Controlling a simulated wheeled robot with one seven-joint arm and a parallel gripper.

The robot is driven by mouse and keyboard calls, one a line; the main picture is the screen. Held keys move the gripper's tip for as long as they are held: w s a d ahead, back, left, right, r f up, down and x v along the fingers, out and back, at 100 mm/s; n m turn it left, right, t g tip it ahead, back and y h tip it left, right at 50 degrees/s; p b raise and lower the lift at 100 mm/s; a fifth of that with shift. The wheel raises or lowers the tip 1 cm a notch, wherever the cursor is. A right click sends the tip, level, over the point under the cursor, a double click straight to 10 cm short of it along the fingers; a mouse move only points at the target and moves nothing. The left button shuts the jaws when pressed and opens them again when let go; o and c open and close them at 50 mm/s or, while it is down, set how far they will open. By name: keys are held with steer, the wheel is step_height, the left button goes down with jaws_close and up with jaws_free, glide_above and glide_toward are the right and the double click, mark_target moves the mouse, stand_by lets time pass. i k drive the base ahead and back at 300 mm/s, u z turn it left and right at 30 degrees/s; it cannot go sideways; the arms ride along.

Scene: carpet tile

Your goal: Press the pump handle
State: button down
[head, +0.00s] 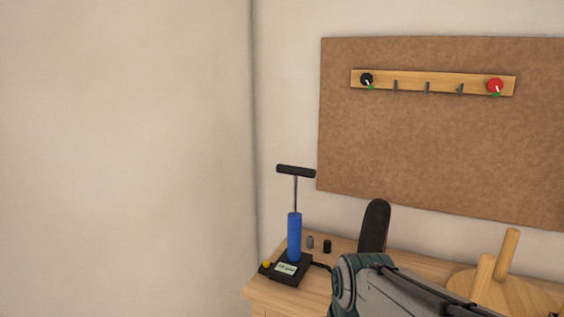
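The pump (294,237) stands upright on the wooden table, near its left end. It has a blue cylinder on a black base with a small display and a yellow knob. Its black T-shaped pump handle (296,171) is up, with a length of thin metal rod showing below it. My arm enters from the bottom edge, to the right of the pump and apart from the handle in the picture. My gripper's fingers are not in view.
The wooden table (262,291) meets the walls near a corner. Two small cylinders (327,246) stand right of the pump. A dark rounded upright piece (374,228) and a round wooden stand with pegs (509,254) are further right. A corkboard (440,140) with a hook rail hangs above.

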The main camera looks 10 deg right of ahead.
mark_target(295, 171)
steer(key=k, duration=0.7)
steer(key=u, duration=0.6)
steer(key=i, duration=1.5)
steer(key=z, duration=0.6)
